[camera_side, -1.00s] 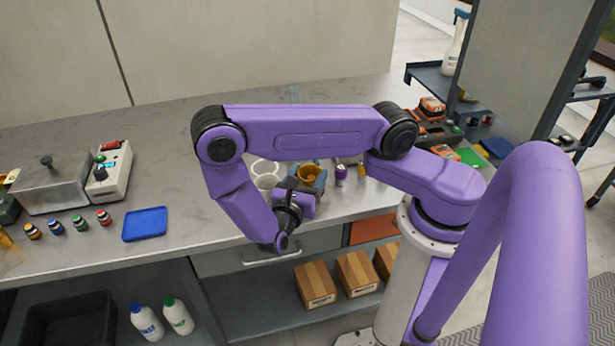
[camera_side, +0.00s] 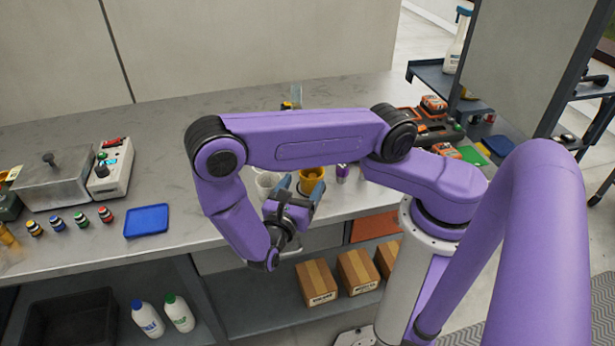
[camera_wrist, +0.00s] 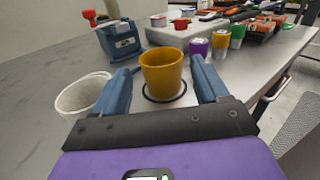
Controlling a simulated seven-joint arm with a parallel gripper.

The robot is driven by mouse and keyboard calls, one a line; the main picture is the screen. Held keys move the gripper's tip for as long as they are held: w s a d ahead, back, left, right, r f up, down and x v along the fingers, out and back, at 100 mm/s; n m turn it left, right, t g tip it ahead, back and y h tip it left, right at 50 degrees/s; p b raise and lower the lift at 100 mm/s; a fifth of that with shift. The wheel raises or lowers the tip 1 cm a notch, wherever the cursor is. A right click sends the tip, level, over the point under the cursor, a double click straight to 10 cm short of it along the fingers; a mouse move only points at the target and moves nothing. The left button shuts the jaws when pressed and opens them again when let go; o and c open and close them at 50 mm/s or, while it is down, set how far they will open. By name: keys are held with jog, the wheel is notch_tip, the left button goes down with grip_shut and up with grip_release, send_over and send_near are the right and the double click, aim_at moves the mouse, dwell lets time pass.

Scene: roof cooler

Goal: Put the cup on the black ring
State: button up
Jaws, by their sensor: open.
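The cup (camera_wrist: 163,72) is ochre yellow and stands upright on the counter; it also shows in the side view (camera_side: 312,182). The black ring (camera_wrist: 152,99) shows around the cup's base in the wrist view, and the cup appears to stand within it. The cup hides the ring's far part. My gripper (camera_wrist: 163,75) is open, with its blue-grey fingers to either side of the cup and gaps between them and it. In the side view my gripper (camera_side: 295,190) is low at the counter's front edge, on the near side of the cup.
A white container (camera_wrist: 84,95) stands close to the left finger. A blue-grey holder (camera_wrist: 122,38) is behind it. A purple can (camera_wrist: 198,48) and other small containers stand to the right.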

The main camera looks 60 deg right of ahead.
jog(key=s+a, duration=0.1)
jog(key=a, duration=0.6)
jog(key=s+d+r+m+g+y, duration=0.3)
jog(key=s+r+m+y, duration=0.5)
jog(key=s+r+y, duration=0.4)
jog(key=shift+s+r+y, duration=0.35)
jog(key=shift+r+y, duration=1.4)
jog(key=shift+y, duration=1.35)
